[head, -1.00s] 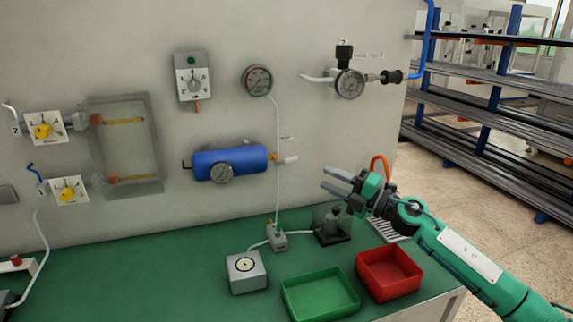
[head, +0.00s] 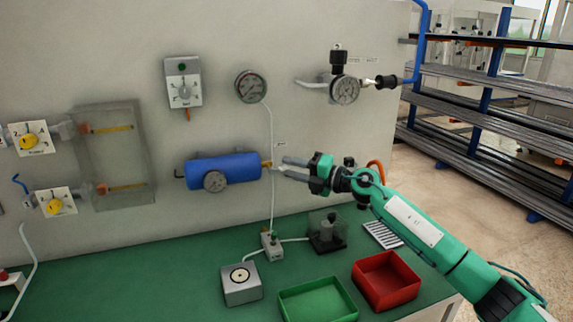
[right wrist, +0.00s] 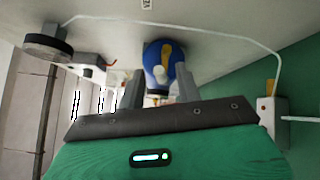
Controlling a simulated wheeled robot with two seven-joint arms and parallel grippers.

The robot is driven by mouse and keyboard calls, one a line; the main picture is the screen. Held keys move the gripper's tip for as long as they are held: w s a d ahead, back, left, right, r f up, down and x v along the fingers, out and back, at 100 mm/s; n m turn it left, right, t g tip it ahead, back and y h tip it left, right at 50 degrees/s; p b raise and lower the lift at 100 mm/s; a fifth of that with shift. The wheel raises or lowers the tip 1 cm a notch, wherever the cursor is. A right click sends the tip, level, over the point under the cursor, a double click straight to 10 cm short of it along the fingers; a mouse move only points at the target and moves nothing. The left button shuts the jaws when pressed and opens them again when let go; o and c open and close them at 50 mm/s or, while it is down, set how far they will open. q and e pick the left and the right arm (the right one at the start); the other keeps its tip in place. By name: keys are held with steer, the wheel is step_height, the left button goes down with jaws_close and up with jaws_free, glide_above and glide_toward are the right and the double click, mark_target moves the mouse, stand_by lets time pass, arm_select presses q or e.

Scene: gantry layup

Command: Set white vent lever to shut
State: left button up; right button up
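The blue tank (head: 222,170) is mounted on the wall with a round gauge below it. A brass fitting (head: 266,164) is at its right end, where the white vent lever sits. The lever is mostly hidden behind my fingertips in the head view. My right gripper (head: 283,167) is open, its fingers pointing left at this end of the tank. In the right wrist view, the tank end (right wrist: 154,62) lies ahead between the spread fingers (right wrist: 158,92). A small pale piece shows low between them; I cannot tell whether the fingers touch it. My left gripper is not in view.
A thin white hose (head: 272,130) runs down the wall close to my right fingertips. A green tray (head: 318,302) and a red tray (head: 386,282) are on the green bench below. A pressure gauge (head: 251,86) hangs above the tank.

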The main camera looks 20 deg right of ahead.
steer(key=shift+x, duration=1.1)
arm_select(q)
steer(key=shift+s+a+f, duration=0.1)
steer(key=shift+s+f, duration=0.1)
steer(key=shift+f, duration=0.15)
arm_select(e)
jaws_close()
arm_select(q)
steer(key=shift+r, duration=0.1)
